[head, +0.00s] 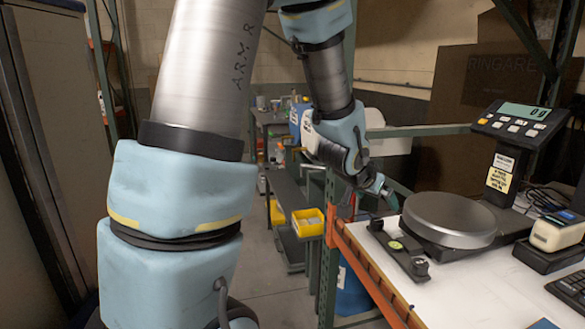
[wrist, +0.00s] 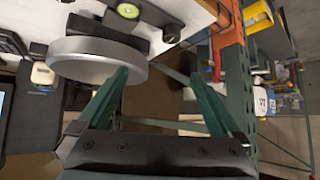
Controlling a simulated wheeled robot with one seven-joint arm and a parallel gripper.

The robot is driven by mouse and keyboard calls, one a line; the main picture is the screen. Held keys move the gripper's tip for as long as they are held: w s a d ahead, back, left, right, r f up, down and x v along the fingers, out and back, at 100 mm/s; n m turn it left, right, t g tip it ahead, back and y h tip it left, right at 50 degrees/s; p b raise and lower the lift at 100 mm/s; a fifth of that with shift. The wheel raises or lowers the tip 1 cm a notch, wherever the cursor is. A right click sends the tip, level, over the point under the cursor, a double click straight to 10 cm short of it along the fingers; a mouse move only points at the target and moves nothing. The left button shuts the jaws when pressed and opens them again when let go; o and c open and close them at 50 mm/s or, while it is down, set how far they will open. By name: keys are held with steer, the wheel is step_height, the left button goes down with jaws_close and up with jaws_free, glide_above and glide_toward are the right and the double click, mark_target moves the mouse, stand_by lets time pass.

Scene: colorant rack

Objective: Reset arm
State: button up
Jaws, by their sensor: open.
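My gripper shows in the wrist view (wrist: 160,76) as two green fingers spread wide apart with nothing between them. In the head view my gripper (head: 383,190) is small and partly hidden behind my wrist, beside the left edge of the white-topped bench (head: 465,300). A scale with a round grey pan (head: 450,218) stands on this bench, just right of my gripper. The pan is empty. In the wrist view the pan (wrist: 95,62) lies behind the left finger; I cannot tell the gap between them.
The scale's display (head: 524,112) stands on a post at the right. A label printer (head: 558,232) and a keyboard (head: 570,290) sit nearby. An orange shelf beam (head: 365,270) edges the bench. A yellow bin (head: 307,222) stands farther back. The aisle floor (head: 275,275) is clear.

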steer(key=a+f+n+g+y+b, duration=0.1)
steer(key=a+f+n+y+b, duration=0.25)
steer(key=a, duration=0.95)
steer(key=s+a+f+n+g+y+b, duration=0.1)
steer(key=s+a+f+n+g, duration=0.3)
steer(key=s+a, duration=0.7)
step_height(320, 180, down, 2)
steer(key=shift+a+f+y, duration=0.2)
steer(key=shift+a+y, duration=0.55)
steer(key=shift+a, duration=0.25)
